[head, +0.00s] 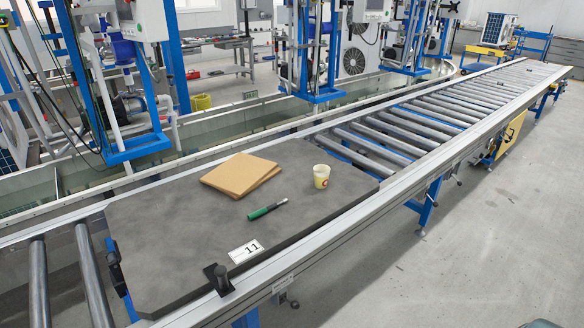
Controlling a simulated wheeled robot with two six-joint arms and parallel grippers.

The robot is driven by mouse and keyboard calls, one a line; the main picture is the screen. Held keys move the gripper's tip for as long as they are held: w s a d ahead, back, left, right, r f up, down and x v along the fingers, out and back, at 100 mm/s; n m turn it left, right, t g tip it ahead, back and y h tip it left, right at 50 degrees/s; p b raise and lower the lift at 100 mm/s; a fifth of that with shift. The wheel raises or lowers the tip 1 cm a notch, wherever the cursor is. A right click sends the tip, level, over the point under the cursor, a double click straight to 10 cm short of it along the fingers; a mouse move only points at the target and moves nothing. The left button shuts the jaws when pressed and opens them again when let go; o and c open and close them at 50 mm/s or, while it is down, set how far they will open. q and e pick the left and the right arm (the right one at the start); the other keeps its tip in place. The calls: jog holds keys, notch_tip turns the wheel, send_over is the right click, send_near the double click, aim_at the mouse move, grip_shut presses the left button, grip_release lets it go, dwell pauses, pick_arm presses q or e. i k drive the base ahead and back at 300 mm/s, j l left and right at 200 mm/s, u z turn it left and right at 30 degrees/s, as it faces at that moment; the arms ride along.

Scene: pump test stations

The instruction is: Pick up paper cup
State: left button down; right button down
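The paper cup (321,176) stands upright on the dark grey board (160,235) that lies across the roller conveyor. It is small and pale yellow, with a round dark and red mark on its side. Its open top faces up, but its contents are too small to tell. Nothing touches it. Neither of my grippers shows in the head view.
Left of the cup lie stacked brown cardboard pieces (238,174). A green-handled tool (267,209) and a white label marked 11 (246,251) lie nearer. Bare rollers (420,127) extend beyond the board.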

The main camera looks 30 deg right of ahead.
aim_at(321, 178)
jog(key=z, duration=1.15)
jog(key=i+l+u, duration=0.15)
jog(key=i+l, duration=0.15)
jog(key=i+l+u, duration=0.1)
jog(key=i+l, duration=0.2)
jog(key=l, duration=0.2)
jog(key=i+l+u, duration=0.15)
jog(key=i+l, duration=0.15)
jog(key=l, duration=0.15)
jog(key=i+l+u, duration=0.1)
jog(key=i+l, duration=0.2)
jog(key=l, duration=0.15)
